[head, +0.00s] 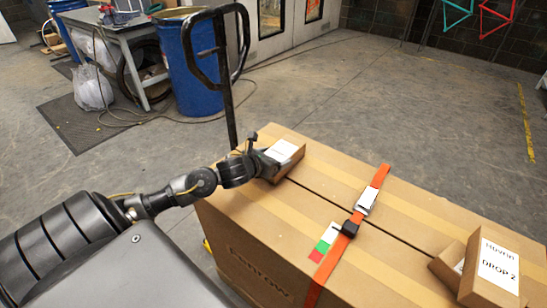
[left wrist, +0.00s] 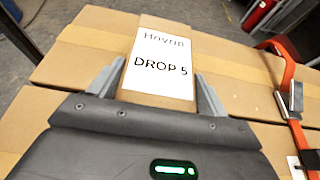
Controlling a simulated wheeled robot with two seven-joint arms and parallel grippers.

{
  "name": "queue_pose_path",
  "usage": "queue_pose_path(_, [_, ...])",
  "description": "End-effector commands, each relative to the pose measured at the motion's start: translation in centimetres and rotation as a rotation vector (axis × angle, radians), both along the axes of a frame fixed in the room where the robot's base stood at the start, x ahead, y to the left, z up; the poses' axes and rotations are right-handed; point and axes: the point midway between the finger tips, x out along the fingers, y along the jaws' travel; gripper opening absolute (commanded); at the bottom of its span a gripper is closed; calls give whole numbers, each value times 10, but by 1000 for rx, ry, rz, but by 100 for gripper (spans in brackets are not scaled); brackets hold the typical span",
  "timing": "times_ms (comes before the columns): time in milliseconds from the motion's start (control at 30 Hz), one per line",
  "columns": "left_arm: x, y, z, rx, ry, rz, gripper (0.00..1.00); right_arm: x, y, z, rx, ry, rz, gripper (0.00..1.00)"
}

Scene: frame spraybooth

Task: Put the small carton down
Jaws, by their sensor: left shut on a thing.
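A small brown carton (head: 284,157) with a white label is at the far left end of the large cartons' top (head: 330,165). In the left wrist view the small carton (left wrist: 160,62) shows its label, which reads "DROP 5" under a name. My left gripper (head: 266,161) is shut on this carton, with one finger on each side of it in the left wrist view (left wrist: 155,88). The carton is at or just above the cardboard; I cannot tell whether it touches. Its underside is hidden. My right gripper is not in view.
An orange strap (head: 327,262) with a buckle crosses the large cartons. Other small cartons, one labelled "DROP 2" (head: 494,272), are at the right end. A black handle (head: 229,95) rises behind the load. A blue barrel (head: 190,65) and a workbench (head: 112,28) stand farther back.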

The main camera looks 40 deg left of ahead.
Motion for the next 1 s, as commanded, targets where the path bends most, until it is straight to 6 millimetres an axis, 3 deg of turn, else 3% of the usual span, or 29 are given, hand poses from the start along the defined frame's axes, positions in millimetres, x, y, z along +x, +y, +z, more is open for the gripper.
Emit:
queue_pose_path(433, [1, 0, -5, 0, -6, 0, 40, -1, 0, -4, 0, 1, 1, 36])
queue_pose_path(467, [0, 0, -6, 1, -2, 0, 78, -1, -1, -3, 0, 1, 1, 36])
queue_pose_path(600, [0, 0, -6, 1, -2, 0, 97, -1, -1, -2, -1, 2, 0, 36])
queue_pose_path(1000, [-2, 0, -2, 2, -1, -1, 99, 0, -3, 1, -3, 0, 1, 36])
